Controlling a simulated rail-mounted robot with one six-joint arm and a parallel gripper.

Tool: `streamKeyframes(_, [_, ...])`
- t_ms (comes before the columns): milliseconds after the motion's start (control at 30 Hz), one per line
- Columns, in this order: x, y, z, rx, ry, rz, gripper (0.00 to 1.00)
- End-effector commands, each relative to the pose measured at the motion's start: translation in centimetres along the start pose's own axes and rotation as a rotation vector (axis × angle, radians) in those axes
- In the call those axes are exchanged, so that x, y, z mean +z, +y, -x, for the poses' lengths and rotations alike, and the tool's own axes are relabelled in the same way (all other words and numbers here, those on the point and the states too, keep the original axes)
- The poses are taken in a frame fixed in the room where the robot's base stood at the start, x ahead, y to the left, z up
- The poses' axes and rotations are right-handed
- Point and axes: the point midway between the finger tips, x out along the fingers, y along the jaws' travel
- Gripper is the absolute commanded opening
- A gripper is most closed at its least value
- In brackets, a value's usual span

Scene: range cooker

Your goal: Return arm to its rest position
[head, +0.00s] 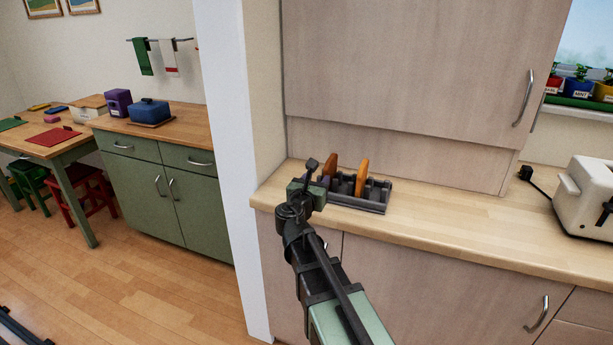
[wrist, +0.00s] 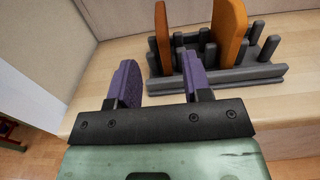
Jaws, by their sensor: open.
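My gripper (wrist: 160,86) is open and empty in the wrist view, with its two purple-padded fingers spread apart. In the head view, my gripper (head: 318,182) is at the end of my arm, over the front left part of the wooden counter. It is close to a dark grey rack (head: 374,207) that holds two orange boards upright. The rack (wrist: 215,77) lies just beyond the fingertips in the wrist view, with one orange board (wrist: 229,30) and a second orange board (wrist: 162,38) standing in it. The head view partly hides the fingers behind the gripper body.
The wooden counter (head: 450,230) is clear between the rack and a white toaster (head: 588,200) at right. A cupboard (head: 420,60) hangs above the rack. A white wall end (head: 228,130) stands left of my arm. A green cabinet (head: 155,185) and table are farther left.

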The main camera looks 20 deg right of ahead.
Motion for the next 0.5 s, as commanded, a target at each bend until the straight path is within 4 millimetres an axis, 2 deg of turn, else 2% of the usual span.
streamKeyframes(167, [0.0, -0.1, 0.0, -0.005, 0.0, -0.044, 0.45])
streamKeyframes(233, [-0.3, -0.8, 0.0, -0.049, 0.016, -0.184, 0.45])
streamKeyframes(267, [-0.9, -1.4, 0.1, -0.087, 0.039, -0.289, 0.45])
streamKeyframes(367, [-4.3, -4.5, 2.0, -0.312, 0.166, -0.785, 0.45])
streamKeyframes(400, [-5.8, -5.7, 3.6, -0.445, 0.226, -1.006, 0.45])
streamKeyframes(467, [-8.0, -6.8, 6.7, -0.681, 0.313, -1.31, 0.45])
streamKeyframes(500, [-9.2, -7.2, 9.4, -0.868, 0.368, -1.49, 0.45])
